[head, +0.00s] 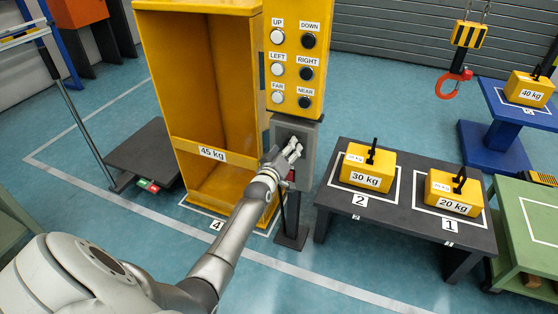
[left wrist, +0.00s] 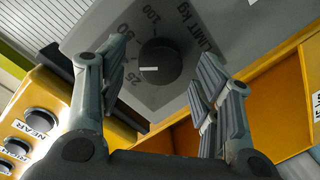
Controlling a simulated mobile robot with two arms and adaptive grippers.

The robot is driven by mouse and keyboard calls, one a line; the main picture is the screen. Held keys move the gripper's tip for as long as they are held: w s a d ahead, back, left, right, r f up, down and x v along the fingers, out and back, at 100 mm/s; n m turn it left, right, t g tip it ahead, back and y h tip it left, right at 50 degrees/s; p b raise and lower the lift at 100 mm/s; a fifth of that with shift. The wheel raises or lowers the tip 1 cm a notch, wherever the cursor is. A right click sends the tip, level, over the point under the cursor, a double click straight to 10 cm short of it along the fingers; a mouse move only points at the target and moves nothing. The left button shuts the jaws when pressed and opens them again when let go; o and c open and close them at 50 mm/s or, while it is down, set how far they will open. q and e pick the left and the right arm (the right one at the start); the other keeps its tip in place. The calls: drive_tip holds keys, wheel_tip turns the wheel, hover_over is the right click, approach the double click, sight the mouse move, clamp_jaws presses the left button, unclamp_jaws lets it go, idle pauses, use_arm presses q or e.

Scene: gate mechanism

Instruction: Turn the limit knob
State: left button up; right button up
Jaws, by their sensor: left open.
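The limit knob (left wrist: 160,64) is a round black dial with a small white mark. It sits on a grey panel (left wrist: 215,15) printed "LIMIT kg" with numbers including 25, 50 and 100. In the left wrist view my left gripper (left wrist: 160,75) is open, one finger on each side of the knob, with visible gaps to it. In the head view my left gripper (head: 291,150) is at the grey box (head: 307,140) below the button panel and hides the knob. My right gripper is in neither view.
A yellow button panel (head: 296,45) is above the grey box. A yellow 45 kg frame (head: 165,75) stands left. A dark table (head: 405,205) with 30 kg (head: 367,168) and 20 kg (head: 453,192) weights stands right. A red hook (head: 453,83) hangs at upper right.

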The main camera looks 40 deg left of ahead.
use_arm(q)
drive_tip(key=v, duration=1.1)
drive_tip(key=shift+s, duration=0.15)
idle(0.3)
